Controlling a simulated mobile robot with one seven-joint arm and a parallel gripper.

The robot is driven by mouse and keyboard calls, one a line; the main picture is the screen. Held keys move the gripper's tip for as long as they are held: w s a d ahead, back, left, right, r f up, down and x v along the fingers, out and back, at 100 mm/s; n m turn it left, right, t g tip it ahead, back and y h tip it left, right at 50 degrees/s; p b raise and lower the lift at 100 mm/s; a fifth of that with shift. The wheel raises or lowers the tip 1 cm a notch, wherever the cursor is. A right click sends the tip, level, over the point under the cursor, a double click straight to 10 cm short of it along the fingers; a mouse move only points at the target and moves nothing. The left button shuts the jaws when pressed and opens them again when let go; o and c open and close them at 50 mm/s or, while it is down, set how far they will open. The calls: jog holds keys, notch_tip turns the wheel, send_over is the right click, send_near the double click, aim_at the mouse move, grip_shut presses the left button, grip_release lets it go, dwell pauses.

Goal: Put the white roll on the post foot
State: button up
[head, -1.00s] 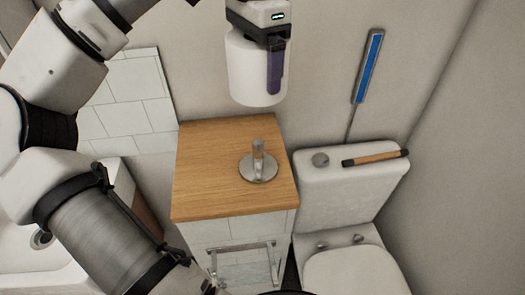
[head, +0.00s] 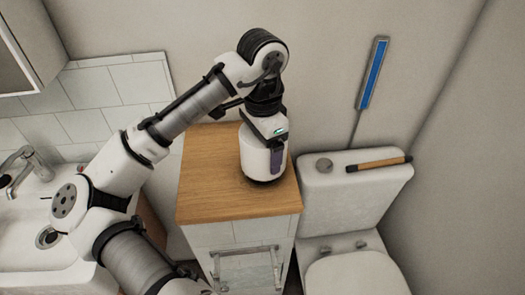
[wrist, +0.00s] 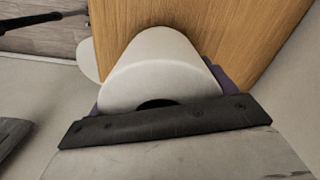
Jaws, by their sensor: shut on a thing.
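The white roll (head: 254,158) stands upright, low over the wooden cabinet top (head: 208,190), where the metal post foot stood in the earlier view. The post foot is now hidden, so I cannot tell whether the post is inside the roll. A dark band shows under the roll's lower edge. My gripper (head: 265,160) points down and is shut on the roll's sides; one purple finger shows on its right. In the wrist view the roll (wrist: 150,62) fills the space between the fingers, with its dark core opening partly visible.
The toilet cistern (head: 340,192) stands close on the right, with a wooden-handled stick (head: 378,164) on its lid. A blue-faced bar (head: 373,73) is on the wall behind. The sink (head: 35,215) is at the left. The cabinet top's front left is bare.

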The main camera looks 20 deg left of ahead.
jog(key=shift+f, duration=0.95)
jog(key=shift+f, duration=0.15)
jog(key=o, duration=0.9)
notch_tip(320, 180, up, 12)
jog(key=shift+r, duration=0.2)
